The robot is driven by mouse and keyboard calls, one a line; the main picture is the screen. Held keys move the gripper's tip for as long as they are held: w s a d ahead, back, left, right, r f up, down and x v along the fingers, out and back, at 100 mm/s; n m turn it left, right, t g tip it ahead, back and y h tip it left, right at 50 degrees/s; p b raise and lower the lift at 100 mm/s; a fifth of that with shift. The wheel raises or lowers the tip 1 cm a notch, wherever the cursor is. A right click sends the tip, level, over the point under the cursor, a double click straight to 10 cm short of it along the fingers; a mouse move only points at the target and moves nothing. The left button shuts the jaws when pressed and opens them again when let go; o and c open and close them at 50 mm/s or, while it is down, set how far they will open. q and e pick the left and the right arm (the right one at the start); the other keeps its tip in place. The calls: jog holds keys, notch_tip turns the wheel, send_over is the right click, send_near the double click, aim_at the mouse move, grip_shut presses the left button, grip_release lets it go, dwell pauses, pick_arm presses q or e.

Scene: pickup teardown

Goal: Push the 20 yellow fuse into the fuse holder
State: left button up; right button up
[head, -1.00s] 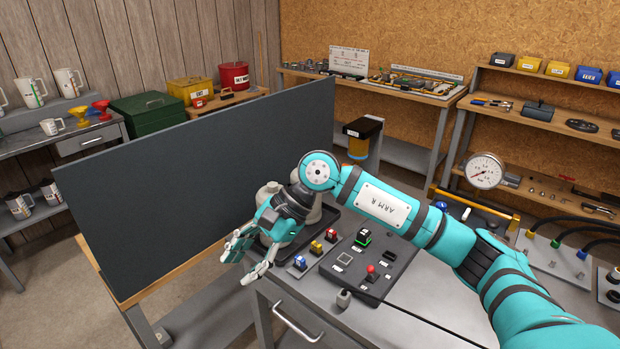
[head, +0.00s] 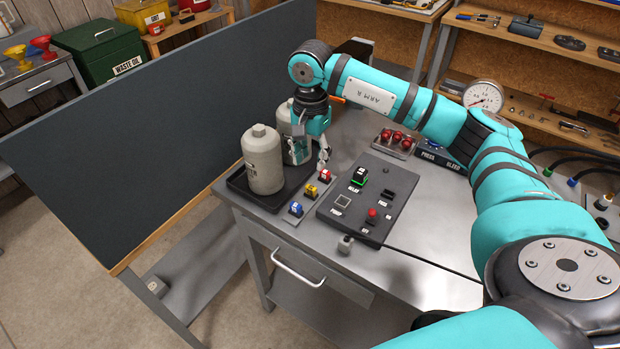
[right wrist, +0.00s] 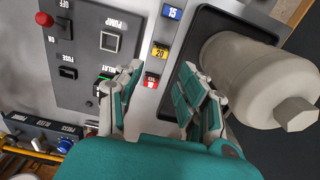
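The yellow fuse (head: 311,191) stands between a blue fuse (head: 296,209) and a red fuse (head: 325,176) on a small strip. In the right wrist view the yellow fuse (right wrist: 160,50) shows "20" and lies beyond the fingertips. The fuse holder (head: 387,194) appears as a small black block by the "FUSE" label on the dark panel; it also shows in the right wrist view (right wrist: 68,73). My right gripper (head: 322,150) is open and empty, just behind the red fuse. In its own view its fingers (right wrist: 160,88) are spread apart. My left gripper is out of view.
Two pale bottles stand in a black tray (head: 236,180) close to the right gripper. A tall dark board (head: 150,130) stands at left.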

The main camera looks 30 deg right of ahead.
jog(key=p, duration=0.1)
send_over(310, 188)
notch_tip(310, 188, down, 5)
jog(key=shift+f, duration=0.1)
notch_tip(310, 188, down, 4)
jog(key=shift+r+p, duration=0.2)
jog(key=shift+p, duration=0.25)
jog(key=shift+f, duration=0.5)
grip_shut()
jog(key=shift+c, duration=1.9)
grip_release()
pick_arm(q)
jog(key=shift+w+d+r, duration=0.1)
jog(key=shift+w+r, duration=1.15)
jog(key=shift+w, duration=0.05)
pick_arm(e)
grip_shut()
